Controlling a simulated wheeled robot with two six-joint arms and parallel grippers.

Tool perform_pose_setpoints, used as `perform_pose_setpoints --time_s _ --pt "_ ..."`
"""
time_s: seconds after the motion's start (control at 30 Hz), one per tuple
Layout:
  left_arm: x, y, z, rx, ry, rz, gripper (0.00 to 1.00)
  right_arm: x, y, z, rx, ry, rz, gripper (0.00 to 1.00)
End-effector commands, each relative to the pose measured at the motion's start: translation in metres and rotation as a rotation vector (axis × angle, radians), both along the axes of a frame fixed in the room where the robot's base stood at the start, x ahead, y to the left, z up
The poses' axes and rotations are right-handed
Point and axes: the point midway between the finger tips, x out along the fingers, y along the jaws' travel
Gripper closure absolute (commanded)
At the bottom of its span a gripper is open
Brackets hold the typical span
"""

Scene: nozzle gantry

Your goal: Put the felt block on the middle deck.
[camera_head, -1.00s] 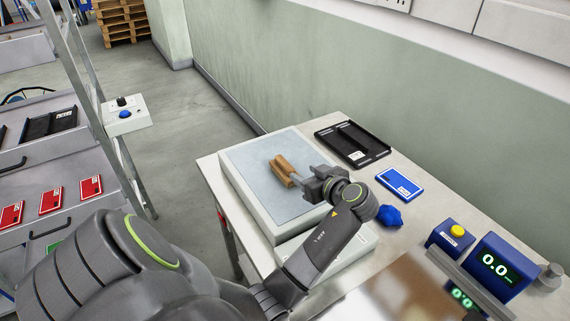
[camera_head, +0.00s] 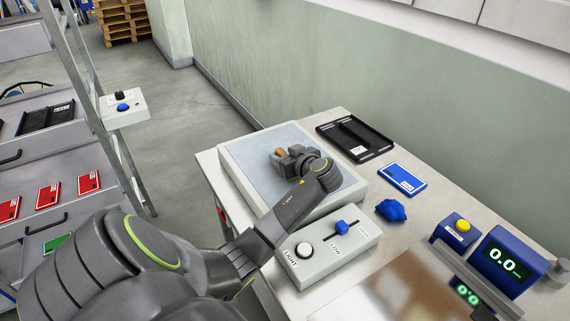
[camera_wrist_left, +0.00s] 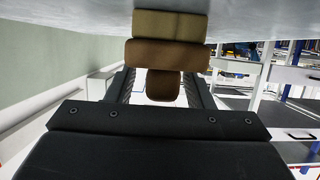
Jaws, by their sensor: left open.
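The brown felt block (camera_head: 280,152) lies on the pale top of the white box-like panel on the table; the gripper hides most of it in the head view. In the left wrist view the block (camera_wrist_left: 167,55) shows a tan strip, a wide brown body and a narrower brown part. My left gripper (camera_head: 287,160) is open, with its fingers on either side of that narrower part; contact cannot be told. A rack at the left has several decks, one with a black tray (camera_head: 46,116) and a lower one with red cards (camera_head: 47,197). My right gripper is out of view.
A control box (camera_head: 330,252) with a white button and blue slider stands before the panel (camera_head: 235,178). A black tray (camera_head: 354,138), blue card (camera_head: 402,178), blue lump (camera_head: 391,210) and blue display (camera_head: 502,258) are to the right. Open floor separates table and rack.

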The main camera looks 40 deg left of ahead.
Motion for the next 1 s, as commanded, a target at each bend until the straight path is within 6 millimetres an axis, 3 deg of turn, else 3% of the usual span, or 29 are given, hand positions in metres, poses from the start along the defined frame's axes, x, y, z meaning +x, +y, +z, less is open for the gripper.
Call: perform_pose_setpoints --time_s 0.13,0.5,0.77,1.0 --pt "0.000 0.000 0.001 0.000 0.000 0.000 0.54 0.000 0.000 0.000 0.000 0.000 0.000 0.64" --pt "0.000 -0.001 0.001 0.000 0.000 0.000 1.00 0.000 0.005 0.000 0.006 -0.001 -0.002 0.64" --pt "0.000 -0.001 0.003 0.001 -0.002 -0.001 1.00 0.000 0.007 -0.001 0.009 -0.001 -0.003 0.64" --pt "0.001 0.000 0.040 0.003 -0.007 0.000 1.00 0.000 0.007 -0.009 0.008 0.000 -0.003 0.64"
